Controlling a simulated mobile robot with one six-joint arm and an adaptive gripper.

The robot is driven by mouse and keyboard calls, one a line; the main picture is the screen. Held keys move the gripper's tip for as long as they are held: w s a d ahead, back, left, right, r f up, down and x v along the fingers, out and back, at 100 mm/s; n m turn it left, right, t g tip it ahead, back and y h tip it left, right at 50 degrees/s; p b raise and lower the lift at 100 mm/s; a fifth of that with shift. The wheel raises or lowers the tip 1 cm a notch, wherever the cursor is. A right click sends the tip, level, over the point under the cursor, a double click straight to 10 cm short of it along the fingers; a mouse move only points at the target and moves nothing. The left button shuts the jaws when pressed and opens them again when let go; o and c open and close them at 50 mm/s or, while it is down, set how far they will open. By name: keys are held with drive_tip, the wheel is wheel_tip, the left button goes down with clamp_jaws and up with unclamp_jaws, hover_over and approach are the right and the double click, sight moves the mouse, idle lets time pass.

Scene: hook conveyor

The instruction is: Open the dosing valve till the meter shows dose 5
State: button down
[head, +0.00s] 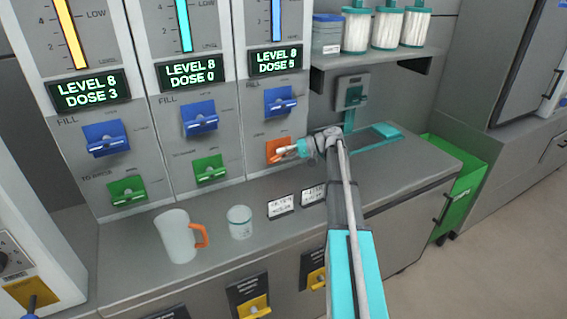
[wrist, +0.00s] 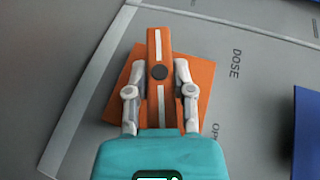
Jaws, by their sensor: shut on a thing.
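The dosing valve (wrist: 158,45) is an orange handle with a white stripe and dark hub, on an orange square plate under the right-hand column. My gripper (wrist: 158,72) has a finger on each side of the handle and is shut on it. In the head view my gripper (head: 283,151) reaches the valve (head: 273,149) from the right and partly covers it. The meter (head: 276,60) above reads LEVEL 8, DOSE 5. The word DOSE is printed on the panel beside the valve in the wrist view.
Two other columns show DOSE 3 (head: 88,92) and DOSE 0 (head: 192,73), with blue and green valves below. A jug with an orange handle (head: 178,238) and a small cup (head: 240,222) stand on the counter. White cards (head: 281,206) lie near my arm. A shelf (head: 345,58) holds several jars.

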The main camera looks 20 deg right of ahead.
drive_tip(key=y+b, duration=0.2)
drive_tip(key=b, duration=0.1)
drive_tip(key=shift+f+m, duration=0.3)
drive_tip(key=shift+m, duration=0.1)
drive_tip(key=shift+r+y+b, duration=0.1)
drive_tip(key=shift+y+b, duration=0.3)
drive_tip(key=shift+b, duration=0.05)
drive_tip(key=shift+r+t, duration=0.1)
drive_tip(key=shift+t, duration=0.2)
drive_tip(key=shift+c, duration=2.4)
unclamp_jaws()
drive_tip(key=shift+r+h+p, duration=0.25)
drive_tip(key=shift+h+p, duration=0.15)
drive_tip(key=shift+p, duration=0.5)
